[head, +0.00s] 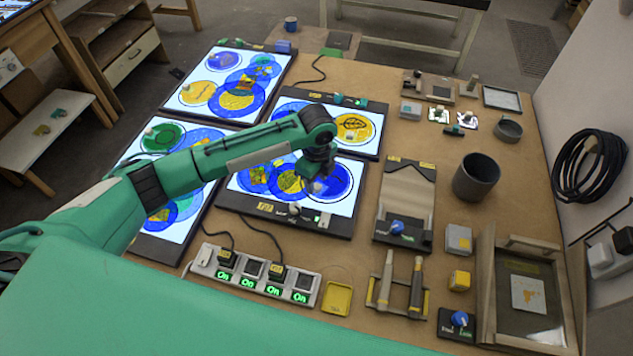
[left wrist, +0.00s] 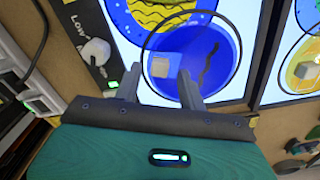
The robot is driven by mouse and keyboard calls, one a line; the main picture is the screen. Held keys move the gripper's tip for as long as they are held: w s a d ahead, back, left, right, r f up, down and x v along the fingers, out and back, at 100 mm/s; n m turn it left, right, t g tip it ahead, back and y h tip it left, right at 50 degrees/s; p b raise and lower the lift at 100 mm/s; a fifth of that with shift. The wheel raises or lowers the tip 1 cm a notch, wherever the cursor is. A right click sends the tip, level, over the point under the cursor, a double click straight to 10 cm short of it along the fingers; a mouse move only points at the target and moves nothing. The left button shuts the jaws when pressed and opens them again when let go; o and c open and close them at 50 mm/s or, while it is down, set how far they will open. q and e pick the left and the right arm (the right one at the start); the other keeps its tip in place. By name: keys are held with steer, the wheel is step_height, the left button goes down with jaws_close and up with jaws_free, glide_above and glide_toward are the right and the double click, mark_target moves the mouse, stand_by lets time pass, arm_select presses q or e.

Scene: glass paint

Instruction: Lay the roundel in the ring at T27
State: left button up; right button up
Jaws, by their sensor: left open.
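A translucent blue roundel (left wrist: 185,85) with a pale block-shaped knob (left wrist: 160,67) and a dark wavy streak lies on a lit panel. In the head view the blue roundel (head: 341,183) is at the right end of the lower middle lit panel. A dark ring outline (left wrist: 239,45) runs around most of it; I cannot tell how well the two line up. My left gripper (head: 318,186) is over this roundel. In the left wrist view its spread fingers (left wrist: 160,86) are open and empty, with the knob ahead between them. I cannot read a T27 label. My right gripper is out of view.
Other lit panels with blue, yellow and green discs (head: 354,127) lie around. A switch strip (head: 255,276) showing "On" stands in front. A dark cup (head: 476,177) and a framed tray (head: 528,292) stand right.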

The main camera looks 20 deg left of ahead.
arm_select(q)
step_height(320, 180, up, 11)
steer(key=b, duration=0.2)
steer(key=shift+f+b, duration=0.15)
steer(key=shift+b, duration=0.15)
steer(key=shift+f, duration=0.1)
